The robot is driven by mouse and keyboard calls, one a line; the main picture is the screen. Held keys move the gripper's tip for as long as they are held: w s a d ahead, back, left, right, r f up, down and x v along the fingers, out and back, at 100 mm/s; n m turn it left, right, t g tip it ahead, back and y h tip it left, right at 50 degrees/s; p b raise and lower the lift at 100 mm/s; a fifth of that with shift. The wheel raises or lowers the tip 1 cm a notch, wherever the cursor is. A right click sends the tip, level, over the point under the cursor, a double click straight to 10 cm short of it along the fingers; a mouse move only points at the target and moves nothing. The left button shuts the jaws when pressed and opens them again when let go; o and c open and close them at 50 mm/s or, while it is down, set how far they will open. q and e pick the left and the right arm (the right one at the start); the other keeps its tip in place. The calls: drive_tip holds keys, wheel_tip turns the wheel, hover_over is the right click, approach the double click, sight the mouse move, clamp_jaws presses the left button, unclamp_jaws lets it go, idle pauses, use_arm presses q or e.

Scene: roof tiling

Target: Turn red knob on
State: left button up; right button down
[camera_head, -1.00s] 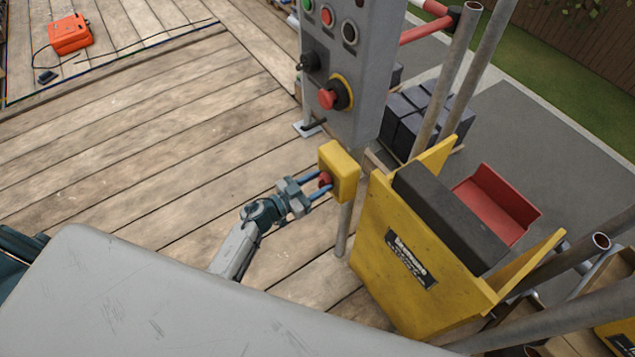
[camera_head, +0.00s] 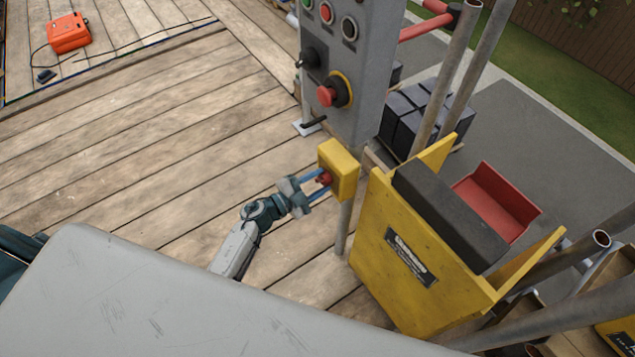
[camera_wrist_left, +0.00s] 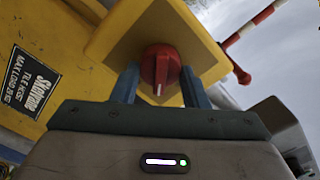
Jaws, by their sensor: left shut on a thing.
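The red knob (camera_head: 324,178) sits on the front of a small yellow box (camera_head: 343,168) on a post below the grey control panel. In the left wrist view the red knob (camera_wrist_left: 161,64) is between my two blue fingers, and its white mark points toward the bottom of the picture. My left gripper (camera_head: 322,183) is shut on the knob, one finger on each side of it. In the left wrist view the gripper (camera_wrist_left: 160,84) reaches up to the yellow box face (camera_wrist_left: 190,30). My right gripper is not in view.
The grey control panel (camera_head: 370,65) above carries a red mushroom button (camera_head: 327,96) and several other controls. A yellow hoist carrier (camera_head: 375,270) stands close on the right, with metal poles (camera_head: 452,75) behind it. The wooden deck (camera_head: 130,140) to the left is mostly clear.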

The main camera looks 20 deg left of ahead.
use_arm(q)
drive_tip(key=shift+f+m+b, duration=0.15)
drive_tip(key=shift+m+b, duration=0.15)
drive_tip(key=shift+m, duration=0.7)
drive_tip(key=m+b, duration=0.1)
drive_tip(key=m, duration=0.1)
drive_tip(key=shift+m, duration=0.3)
drive_tip(key=shift+m+b, duration=0.7)
drive_tip(key=shift+m, duration=1.1)
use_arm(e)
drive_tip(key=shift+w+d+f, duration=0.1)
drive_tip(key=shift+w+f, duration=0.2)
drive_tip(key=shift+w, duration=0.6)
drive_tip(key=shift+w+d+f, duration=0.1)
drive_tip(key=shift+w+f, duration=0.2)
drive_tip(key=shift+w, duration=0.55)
use_arm(q)
drive_tip(key=o, duration=0.9)
drive_tip(key=shift+o, duration=0.2)
